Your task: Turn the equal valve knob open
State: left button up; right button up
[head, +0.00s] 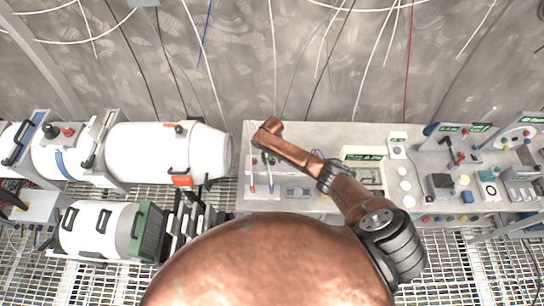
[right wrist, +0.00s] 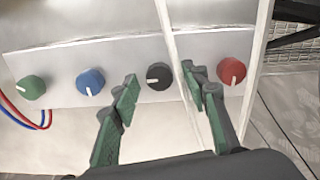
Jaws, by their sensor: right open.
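In the right wrist view, a row of knobs sits on a pale panel (right wrist: 120,62): green (right wrist: 32,87), blue (right wrist: 90,81), black (right wrist: 158,76) and red (right wrist: 232,71). Each has a white pointer mark. No label shows, so I cannot tell which one is the equal valve knob. My right gripper (right wrist: 163,80) is open, its green-padded fingers apart on either side of the black knob in the picture. Contact cannot be told. In the head view my right arm reaches over the bench, and its fingers are hidden. My left gripper is not in view.
A pale bench (head: 330,131) carries instruments, with small coloured knobs (head: 452,218) along its front edge. White cylinders (head: 160,152) lie at the left. Cables hang on the back wall. A pale upright strip (right wrist: 185,70) crosses beside the black knob. The floor is metal grating.

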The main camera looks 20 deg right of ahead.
notch_tip(320, 180, up, 12)
jog(key=shift+f, duration=0.15)
dwell(0.7)
